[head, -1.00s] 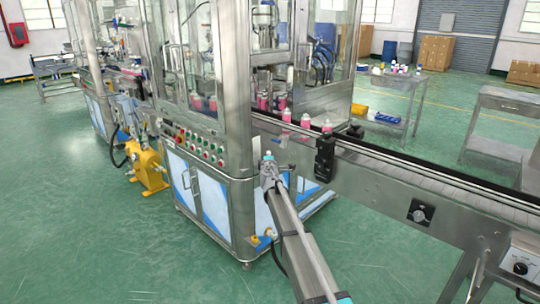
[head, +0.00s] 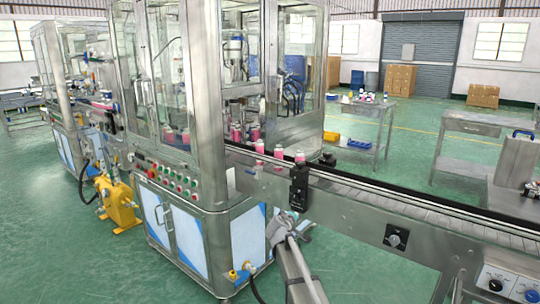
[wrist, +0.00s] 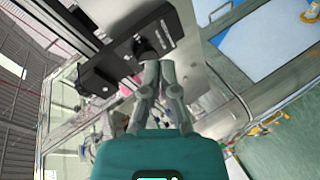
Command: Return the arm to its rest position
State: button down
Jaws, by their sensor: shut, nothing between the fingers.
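My gripper (wrist: 158,68) shows in the wrist view with its two grey fingers close together and nothing between them. The fingertips are near a black bracket (wrist: 110,62) on the conveyor side in that picture; whether they touch it I cannot tell. In the head view my arm (head: 293,265) reaches up from the bottom edge, in front of the conveyor and right of the machine's cabinet. The fingers cannot be made out in the head view.
A yellow pump (head: 118,203) is at the left. Green floor (head: 60,270) is open at lower left.

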jog(key=s+d+f+m+g+y, duration=0.1)
jog(key=s+d+f+m+g, duration=0.3)
jog(key=s, duration=0.6)
jog(key=s+d+f+m+g, duration=0.25)
jog(key=s+d+f, duration=0.3)
jog(key=s, duration=0.45)
jog(key=s+a+f+m+g+y, duration=0.1)
jog(key=s+f+g+y, duration=0.15)
jog(key=s, duration=0.65)
jog(key=s+a+f+m+g+y, duration=0.15)
jog(key=s+g, duration=0.25)
jog(key=s, duration=0.5)
notch_tip(320, 180, up, 15)
jog(key=p, duration=1.3)
jog(key=shift+w+d+f+n+y+p, duration=0.15)
jog(key=shift+d+n+y+p, duration=0.2)
jog(key=shift+d, duration=0.1)
